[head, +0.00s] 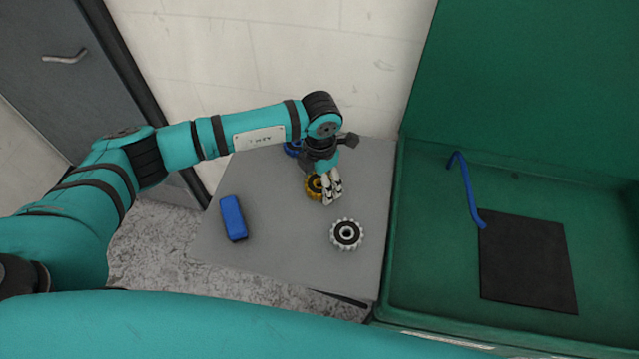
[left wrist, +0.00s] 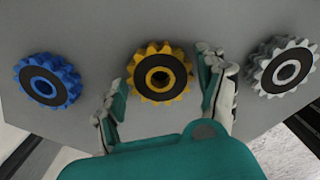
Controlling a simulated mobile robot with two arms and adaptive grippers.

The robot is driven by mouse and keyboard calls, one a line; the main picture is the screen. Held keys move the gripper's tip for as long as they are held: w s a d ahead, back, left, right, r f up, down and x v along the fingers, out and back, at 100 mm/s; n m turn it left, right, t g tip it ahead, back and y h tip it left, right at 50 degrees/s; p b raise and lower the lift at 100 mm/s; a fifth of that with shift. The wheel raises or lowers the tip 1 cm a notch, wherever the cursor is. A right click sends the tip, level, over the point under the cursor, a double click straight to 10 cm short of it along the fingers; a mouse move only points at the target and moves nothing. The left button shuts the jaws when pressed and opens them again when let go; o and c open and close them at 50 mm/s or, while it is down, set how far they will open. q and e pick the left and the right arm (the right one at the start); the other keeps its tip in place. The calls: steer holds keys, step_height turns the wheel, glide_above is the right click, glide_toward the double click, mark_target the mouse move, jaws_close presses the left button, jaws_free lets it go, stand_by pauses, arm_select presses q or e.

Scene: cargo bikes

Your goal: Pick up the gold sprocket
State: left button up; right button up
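The gold sprocket (head: 313,189), with a black centre ring, lies on the grey table (head: 275,250). My left gripper (head: 332,192) is over it and partly hides it in the head view. In the left wrist view the gold sprocket (left wrist: 148,92) shows between the two spread fingers of the left gripper (left wrist: 162,72), which is open and empty. I cannot tell whether the fingers touch the sprocket. My right gripper is not in view.
A blue sprocket (left wrist: 47,80) and a silver sprocket (left wrist: 283,68) lie on either side of the gold one. A blue block (head: 233,218) lies at the table's left. A green bin (head: 430,290) with a blue bent bar (head: 468,190) and a dark mat (head: 525,262) stands right.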

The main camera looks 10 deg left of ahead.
arm_select(q)
steer(key=shift+r, duration=0.1)
steer(key=c, duration=1.1)
